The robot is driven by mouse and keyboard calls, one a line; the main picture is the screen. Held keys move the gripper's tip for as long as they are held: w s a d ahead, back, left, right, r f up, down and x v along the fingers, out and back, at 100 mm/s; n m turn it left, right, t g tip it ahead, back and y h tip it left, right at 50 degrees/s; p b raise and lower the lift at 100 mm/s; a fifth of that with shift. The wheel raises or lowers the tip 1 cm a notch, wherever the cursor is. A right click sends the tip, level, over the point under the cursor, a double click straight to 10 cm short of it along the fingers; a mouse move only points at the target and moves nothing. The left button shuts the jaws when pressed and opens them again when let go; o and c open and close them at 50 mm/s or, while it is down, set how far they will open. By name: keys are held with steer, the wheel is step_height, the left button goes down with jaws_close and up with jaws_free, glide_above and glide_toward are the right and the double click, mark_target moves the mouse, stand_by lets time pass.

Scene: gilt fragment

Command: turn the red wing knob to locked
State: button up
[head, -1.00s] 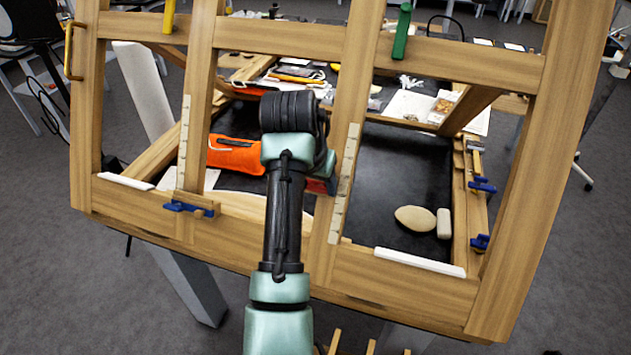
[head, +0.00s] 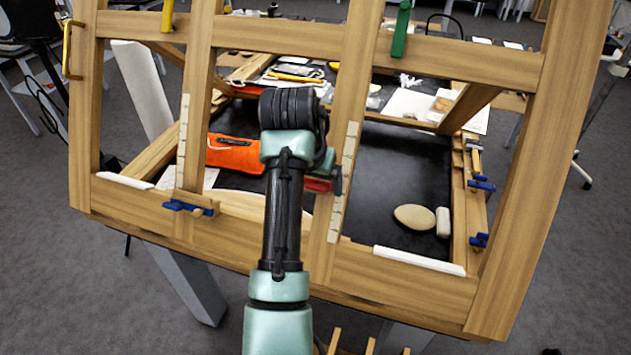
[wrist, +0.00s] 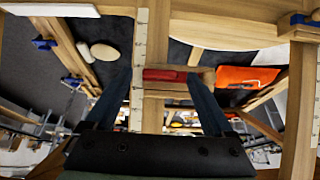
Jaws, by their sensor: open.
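The red wing knob (wrist: 165,75) shows in the wrist view as a red bar lying crosswise on a wooden cross piece of the frame. My gripper (wrist: 159,80) is open, with one dark finger towards each end of the red bar. I cannot tell whether either finger touches it. In the head view a small part of the red knob (head: 318,185) shows just right of my arm, and my wrist hides most of it and of the gripper. No locked mark can be made out.
A wooden frame (head: 440,58) with upright bars surrounds my arm. Blue clamps (head: 481,184), a green clamp (head: 401,32) and a yellow clamp (head: 168,14) sit on it. Behind are an orange pouch (head: 236,153), an oval pad (head: 414,217) and a cluttered dark table.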

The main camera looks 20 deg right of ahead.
steer(key=p+v, duration=0.1)
steer(key=v, duration=1.1)
steer(key=shift+r, duration=0.3)
steer(key=shift+a, duration=0.1)
